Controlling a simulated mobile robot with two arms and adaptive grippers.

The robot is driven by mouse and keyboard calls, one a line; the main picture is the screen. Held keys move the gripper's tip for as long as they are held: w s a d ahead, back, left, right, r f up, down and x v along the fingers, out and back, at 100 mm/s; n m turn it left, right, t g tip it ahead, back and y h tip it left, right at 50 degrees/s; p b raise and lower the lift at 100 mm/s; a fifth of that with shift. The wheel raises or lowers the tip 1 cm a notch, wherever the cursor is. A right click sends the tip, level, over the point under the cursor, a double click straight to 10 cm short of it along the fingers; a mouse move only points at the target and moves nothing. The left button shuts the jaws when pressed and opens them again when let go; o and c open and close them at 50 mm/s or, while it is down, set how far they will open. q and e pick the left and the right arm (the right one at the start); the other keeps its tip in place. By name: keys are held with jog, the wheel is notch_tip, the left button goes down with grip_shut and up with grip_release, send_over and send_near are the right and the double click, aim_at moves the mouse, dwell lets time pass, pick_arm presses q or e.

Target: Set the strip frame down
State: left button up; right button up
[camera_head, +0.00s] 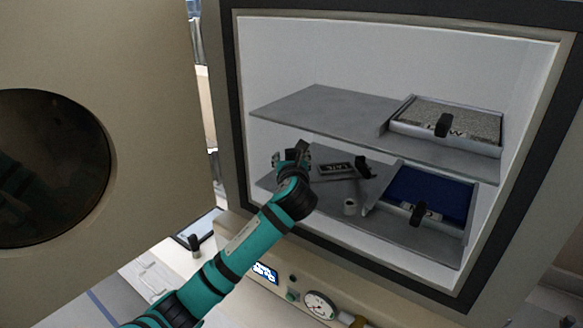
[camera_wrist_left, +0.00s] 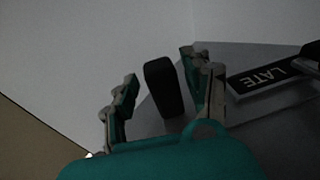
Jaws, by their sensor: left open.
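My left gripper (camera_head: 291,156) reaches through the open front of the cabinet, at the left end of the lower shelf (camera_head: 385,234). In the left wrist view its fingers stand apart, with an upright black grip (camera_wrist_left: 163,88) between them. A gap shows on the left finger's side; contact on the right cannot be told. A dark plate marked LATE (camera_head: 337,168) lies on the lower shelf to the right of the gripper; it also shows in the left wrist view (camera_wrist_left: 268,77). I cannot tell whether the grip belongs to the strip frame, whose body is hidden.
A tray of grey granules (camera_head: 398,124) stands on the upper shelf (camera_head: 320,103). A tray of blue granules (camera_head: 461,233) stands on the lower shelf, right. The open door (camera_head: 150,150) is at left.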

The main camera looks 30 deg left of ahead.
pick_arm(q)
jog(key=b+v, duration=0.3)
jog(key=v, duration=0.8)
jog(key=shift+s, duration=0.2)
jog(key=shift+d, duration=0.1)
